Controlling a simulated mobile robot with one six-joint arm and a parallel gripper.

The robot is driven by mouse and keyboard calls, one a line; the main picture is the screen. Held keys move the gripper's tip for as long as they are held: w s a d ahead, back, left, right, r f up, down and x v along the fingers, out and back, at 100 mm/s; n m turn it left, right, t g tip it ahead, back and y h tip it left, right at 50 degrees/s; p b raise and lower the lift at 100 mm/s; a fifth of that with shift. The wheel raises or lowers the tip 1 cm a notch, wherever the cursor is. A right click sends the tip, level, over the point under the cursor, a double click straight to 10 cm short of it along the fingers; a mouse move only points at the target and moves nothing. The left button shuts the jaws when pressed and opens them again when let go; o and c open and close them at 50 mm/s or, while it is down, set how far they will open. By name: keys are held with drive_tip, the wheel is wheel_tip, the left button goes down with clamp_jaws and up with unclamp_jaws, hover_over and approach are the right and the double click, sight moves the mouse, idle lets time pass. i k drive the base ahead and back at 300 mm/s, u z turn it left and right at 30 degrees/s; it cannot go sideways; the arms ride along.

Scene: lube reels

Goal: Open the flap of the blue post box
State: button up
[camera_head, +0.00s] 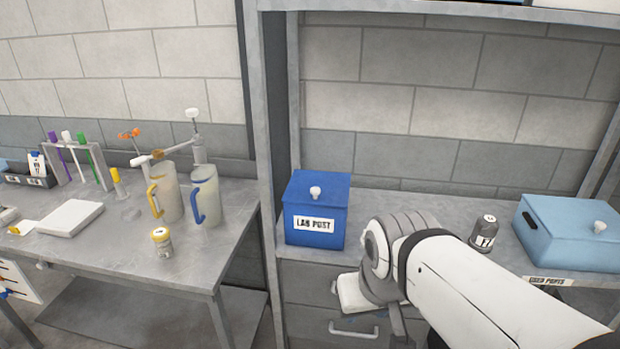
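The blue post box (302,220) stands on a grey shelf unit in the middle of the view, with a white "LAB POST" label on its front. Its flap (330,183) is the top, with a white round knob (315,192) on it. The flap looks shut, lying flat on the box. My arm reaches in from the lower right, and its grey and white joint is just right of and in front of the box, overlapping none of the knob. My gripper's fingers cannot be made out; the arm's lower end hides them or they are out of frame.
A grey shelf post (262,120) rises left of the box. Right of my arm are a small grey canister (484,233) marked 17 and a light blue box (570,235) with a knob. Drawers (305,284) sit below. A left bench (110,245) holds jugs and tubes.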

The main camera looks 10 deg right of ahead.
sight(316, 188)
drive_tip(key=u, duration=0.05)
drive_tip(key=i, duration=1)
drive_tip(key=z, duration=0.05)
